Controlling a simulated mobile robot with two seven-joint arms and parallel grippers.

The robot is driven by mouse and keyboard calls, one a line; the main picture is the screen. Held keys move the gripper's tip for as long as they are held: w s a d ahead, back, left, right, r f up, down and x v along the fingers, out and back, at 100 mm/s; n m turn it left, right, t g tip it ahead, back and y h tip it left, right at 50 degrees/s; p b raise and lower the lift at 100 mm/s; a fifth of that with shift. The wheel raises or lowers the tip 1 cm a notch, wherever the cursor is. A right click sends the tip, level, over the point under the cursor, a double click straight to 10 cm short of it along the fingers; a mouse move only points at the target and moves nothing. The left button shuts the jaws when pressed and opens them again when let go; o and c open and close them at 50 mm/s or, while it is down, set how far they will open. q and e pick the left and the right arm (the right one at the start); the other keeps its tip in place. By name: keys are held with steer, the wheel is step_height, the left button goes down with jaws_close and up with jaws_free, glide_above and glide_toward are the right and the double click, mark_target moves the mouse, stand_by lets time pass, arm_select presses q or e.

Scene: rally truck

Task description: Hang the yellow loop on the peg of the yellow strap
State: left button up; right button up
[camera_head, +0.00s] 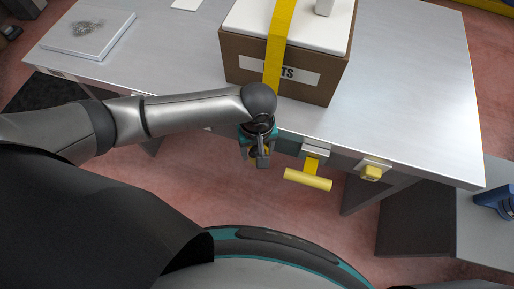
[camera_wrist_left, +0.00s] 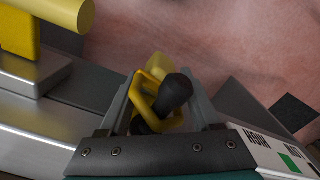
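The yellow strap (camera_head: 280,35) runs over a brown box. Below it, at the bench's front edge, my left gripper (camera_head: 260,160) hides most of the peg area in the head view. In the left wrist view, a yellow loop (camera_wrist_left: 143,97) and a dark, round-ended peg (camera_wrist_left: 176,90) sit between the fingers of my left gripper (camera_wrist_left: 160,88). The loop appears to be around the peg, though its far side is hidden. The fingers stand apart, one on each side; I cannot tell whether either touches the loop. My right gripper is not in view.
A yellow T-handle (camera_head: 308,180) hangs from a bracket just right of my left gripper, with a yellow knob (camera_head: 371,173) farther right. The cardboard box (camera_head: 300,85) stands on the metal bench (camera_head: 420,90). The bench's right part is clear.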

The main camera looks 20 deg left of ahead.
arm_select(q)
steer(key=o, duration=0.3)
step_height(320, 180, up, 15)
steer(key=p, duration=0.5)
steer(key=shift+r, duration=0.15)
